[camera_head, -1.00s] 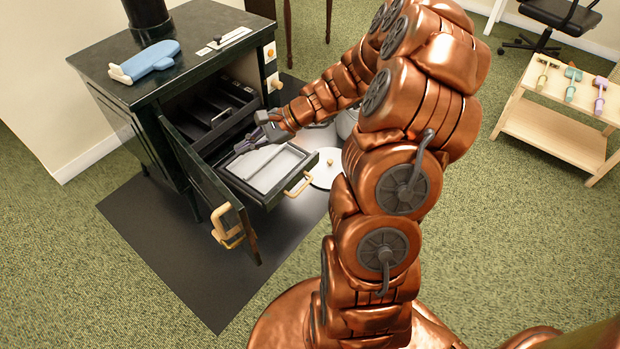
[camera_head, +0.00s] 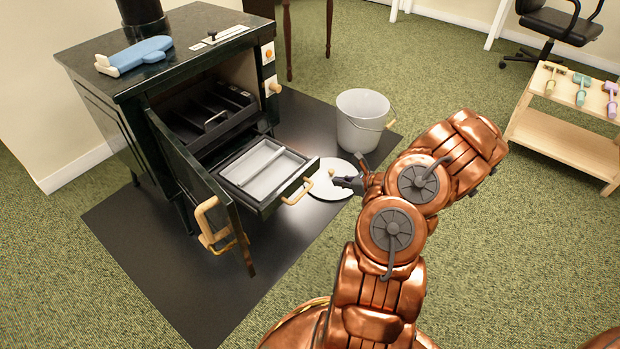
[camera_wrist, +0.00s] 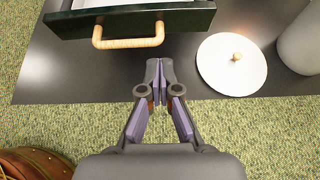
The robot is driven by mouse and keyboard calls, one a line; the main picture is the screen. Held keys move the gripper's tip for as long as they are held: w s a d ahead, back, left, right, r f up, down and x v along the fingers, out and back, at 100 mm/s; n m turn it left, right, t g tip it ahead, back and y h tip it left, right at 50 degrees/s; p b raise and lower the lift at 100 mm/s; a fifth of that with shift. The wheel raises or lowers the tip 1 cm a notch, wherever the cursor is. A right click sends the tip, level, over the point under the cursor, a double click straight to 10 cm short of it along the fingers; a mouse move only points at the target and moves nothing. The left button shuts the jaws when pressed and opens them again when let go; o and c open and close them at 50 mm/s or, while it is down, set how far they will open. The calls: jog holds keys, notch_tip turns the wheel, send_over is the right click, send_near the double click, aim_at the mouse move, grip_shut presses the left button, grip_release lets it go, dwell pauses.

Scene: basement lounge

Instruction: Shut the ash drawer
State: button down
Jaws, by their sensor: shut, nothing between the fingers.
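The ash drawer (camera_head: 258,201) is pulled out low at the front of the dark green stove (camera_head: 145,92). It holds a pale ash pan (camera_head: 262,167), and its light wooden handle (camera_head: 298,190) faces me. In the wrist view the handle (camera_wrist: 128,41) is ahead and to the left of my fingertips, apart from them. My gripper (camera_head: 338,181) is shut and empty in front of the drawer, to the right of its handle. It also shows in the wrist view (camera_wrist: 157,66) with its fingertips together. The stove door (camera_head: 195,185) stands open left of the drawer.
A white lid (camera_head: 325,190) lies on the black floor plate (camera_head: 160,260) right of the drawer. A grey bucket (camera_head: 361,115) stands behind it. A blue mitt (camera_head: 135,55) lies on the stove. A wooden rack (camera_head: 565,135) is far right.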

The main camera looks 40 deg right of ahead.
jog(key=b, duration=0.4)
send_near(304, 174)
jog(key=f, duration=0.1)
jog(key=w+f, duration=0.1)
jog(key=f, duration=0.2)
jog(key=shift+w+a, duration=0.35)
jog(key=shift+w, duration=0.05)
jog(key=shift+w+a+r, duration=0.15)
jog(key=shift+w+a, duration=0.05)
jog(key=shift+w, duration=0.9)
jog(key=shift+w+a+r+b, duration=0.1)
jog(key=shift+w+b, duration=0.1)
jog(key=shift+w, duration=0.2)
jog(key=shift+w+a+r+b, duration=0.1)
jog(key=shift+w+b, duration=0.05)
jog(key=shift+w, duration=0.2)
jog(key=shift+w, duration=0.1)
